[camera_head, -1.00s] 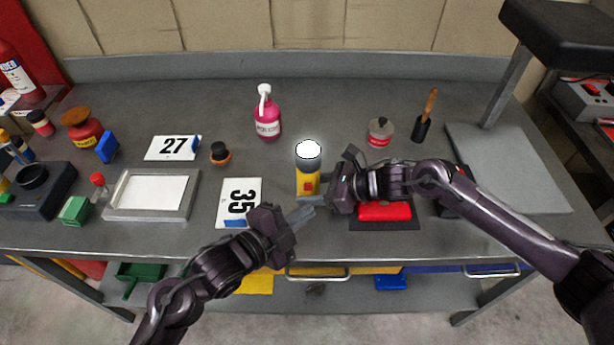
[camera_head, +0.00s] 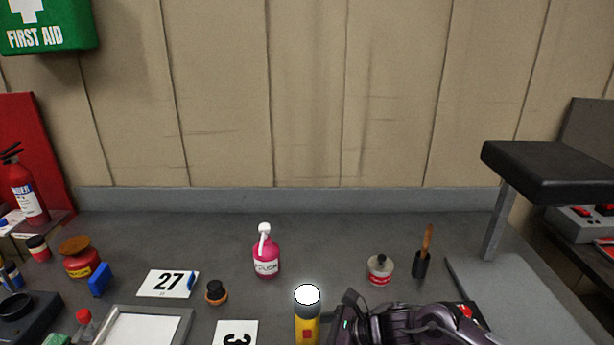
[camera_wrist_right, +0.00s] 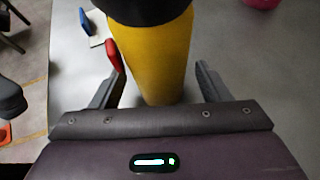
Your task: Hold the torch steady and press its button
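The torch (camera_head: 306,328) stands upright at the bottom centre of the head view, with a yellow body, dark head, bright white lens and red button (camera_head: 307,334). Its lower part is cut off by the frame. In the right wrist view, the yellow body (camera_wrist_right: 155,60) fills the space between the fingers of my right gripper (camera_wrist_right: 158,75). The fingers are apart, one on each side, with a narrow gap visible at the right finger. The red button (camera_wrist_right: 113,55) shows beside the left-hand fingertip. My left gripper is out of view.
A pink bottle (camera_head: 266,257), a small jar (camera_head: 380,270) and a brush (camera_head: 423,262) stand behind the torch. A grey stand (camera_head: 505,290) is at right.

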